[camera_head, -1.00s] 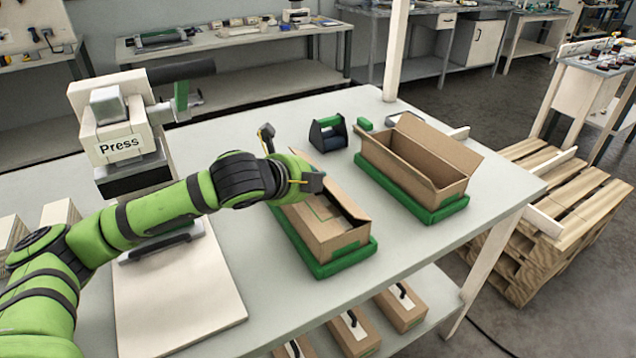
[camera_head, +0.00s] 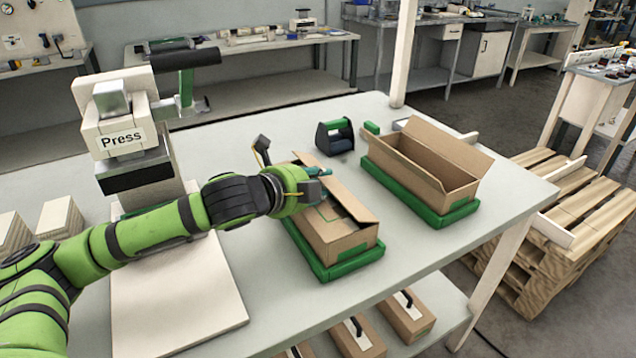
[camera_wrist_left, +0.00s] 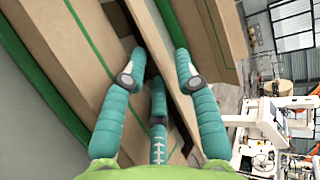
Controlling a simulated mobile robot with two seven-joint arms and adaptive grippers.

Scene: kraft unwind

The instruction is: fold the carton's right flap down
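The brown carton (camera_head: 338,240) sits in a green tray (camera_head: 350,264) on the table, below my left gripper. Its right flap (camera_head: 349,200) stands tilted up along the right side. The left flap looks folded over the top, partly hidden by my gripper. My left gripper (camera_head: 318,185) is over the carton's far half, close to the right flap. In the left wrist view my teal fingers (camera_wrist_left: 157,75) are spread apart, beside the flap's edge (camera_wrist_left: 160,45); contact is unclear. Nothing is seen held. My right gripper is not in view.
A second carton (camera_head: 420,168) with raised flaps stands in another green tray (camera_head: 432,215) to the right.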

